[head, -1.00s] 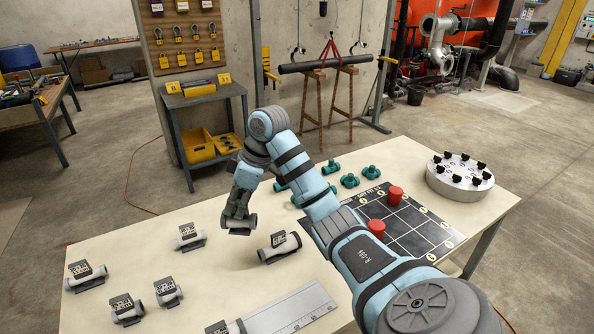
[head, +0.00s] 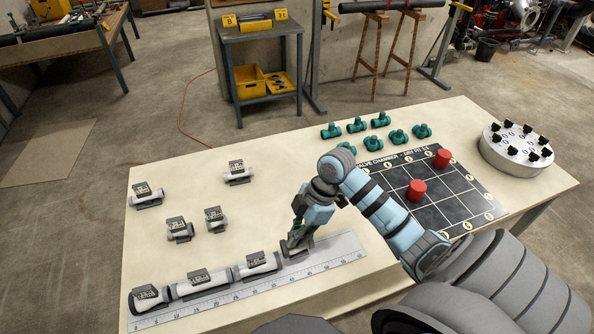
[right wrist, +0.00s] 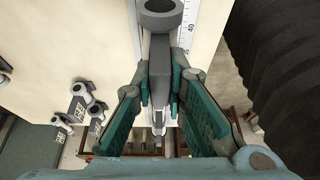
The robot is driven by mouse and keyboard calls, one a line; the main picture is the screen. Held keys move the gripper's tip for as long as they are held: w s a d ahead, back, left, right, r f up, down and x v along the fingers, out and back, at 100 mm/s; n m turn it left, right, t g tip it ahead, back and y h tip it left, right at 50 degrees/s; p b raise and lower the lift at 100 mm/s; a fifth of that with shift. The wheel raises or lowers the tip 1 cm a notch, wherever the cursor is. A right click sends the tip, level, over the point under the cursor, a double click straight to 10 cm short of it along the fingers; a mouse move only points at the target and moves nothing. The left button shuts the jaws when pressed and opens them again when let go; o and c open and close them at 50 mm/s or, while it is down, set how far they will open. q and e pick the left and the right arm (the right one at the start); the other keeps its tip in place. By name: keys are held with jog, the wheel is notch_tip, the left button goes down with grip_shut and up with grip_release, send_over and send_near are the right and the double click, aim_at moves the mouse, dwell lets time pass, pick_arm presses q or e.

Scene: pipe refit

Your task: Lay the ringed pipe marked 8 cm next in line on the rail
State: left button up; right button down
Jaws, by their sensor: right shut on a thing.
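My right gripper (head: 298,246) is shut on a grey ringed pipe (head: 289,252) at the right end of the row on the ruled rail (head: 335,250). In the right wrist view the gripper (right wrist: 160,98) has the pipe's grey block between its pads, and a dark ring (right wrist: 160,17) shows beyond. The fingers hide most of the pipe, and I cannot read its mark. Three labelled pipes lie end to end on the rail: left (head: 150,298), middle (head: 203,281) and right (head: 257,264). I cannot tell whether the held pipe touches the rail or its neighbour. My left gripper is not in view.
Several loose labelled pipes, one of them here (head: 238,174), lie on the table left of my arm. Green fittings (head: 357,125), a dark grid board (head: 455,200) with red cylinders (head: 417,190), and a round white stand (head: 517,150) fill the far right. The rail's right end is bare.

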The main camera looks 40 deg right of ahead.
notch_tip(320, 180, down, 4)
jog(key=shift+a+f+b, duration=0.1)
jog(key=shift+f+b, duration=0.05)
jog(key=shift+b, duration=0.2)
jog(key=shift+f, duration=0.3)
jog(key=c, duration=1.6)
grip_release()
jog(key=shift+f, duration=0.1)
jog(key=shift+r, duration=0.35)
jog(key=p+v, duration=0.1)
jog(key=v, duration=1)
jog(key=shift+d+r, duration=0.25)
jog(key=shift+r, duration=0.05)
